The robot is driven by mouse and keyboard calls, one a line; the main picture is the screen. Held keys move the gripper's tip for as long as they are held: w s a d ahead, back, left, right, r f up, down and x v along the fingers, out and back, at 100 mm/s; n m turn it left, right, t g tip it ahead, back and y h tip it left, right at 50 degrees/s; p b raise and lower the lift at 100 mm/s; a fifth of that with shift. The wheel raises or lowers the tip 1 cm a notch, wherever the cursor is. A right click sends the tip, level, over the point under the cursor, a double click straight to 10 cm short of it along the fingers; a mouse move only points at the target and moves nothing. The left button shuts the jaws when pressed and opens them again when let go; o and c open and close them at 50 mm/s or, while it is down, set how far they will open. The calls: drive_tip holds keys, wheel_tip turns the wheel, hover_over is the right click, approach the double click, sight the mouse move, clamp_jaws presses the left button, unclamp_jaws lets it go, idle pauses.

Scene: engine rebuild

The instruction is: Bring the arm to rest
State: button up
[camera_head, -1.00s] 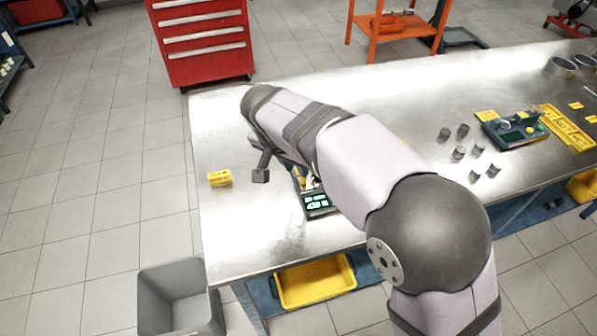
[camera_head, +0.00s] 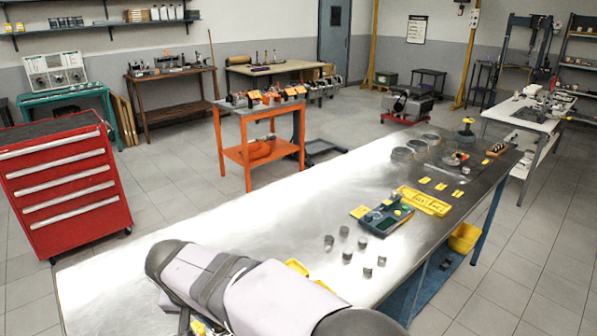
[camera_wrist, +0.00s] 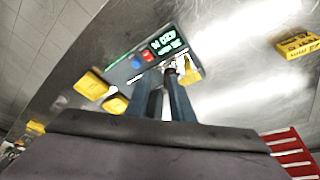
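In the head view my arm (camera_head: 250,290) lies low over the near left part of the steel workbench (camera_head: 130,262), and my gripper is hidden below or behind it. In the wrist view the two blue-grey fingers of my gripper (camera_wrist: 163,82) point at the bench area, close together. I cannot tell whether they are fully closed, and no held part shows clearly. A device with a lit green display (camera_wrist: 166,42) and red and blue buttons sits just beyond the fingertips. A small yellow piece (camera_wrist: 190,72) is beside the right finger.
Several small grey cylindrical parts (camera_head: 345,256) stand mid-bench, near a green-blue device (camera_head: 386,217) and a yellow tray (camera_head: 424,201). Grey rings (camera_head: 402,154) stand farther back. A red tool cabinet (camera_head: 66,187) and an orange trolley (camera_head: 259,150) stand behind the bench.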

drive_tip(key=s+d+f+g, duration=0.1)
drive_tip(key=d+f, duration=0.1)
drive_tip(key=d, duration=0.9)
drive_tip(key=d+f+g, duration=0.1)
drive_tip(key=d+f, duration=0.2)
drive_tip(key=d, duration=0.8)
drive_tip(key=s+d+f+g, duration=0.2)
drive_tip(key=s+d+f, duration=0.2)
drive_tip(key=s+d, duration=0.8)
drive_tip(key=shift+d+f, duration=0.25)
drive_tip(key=shift+f, duration=0.1)
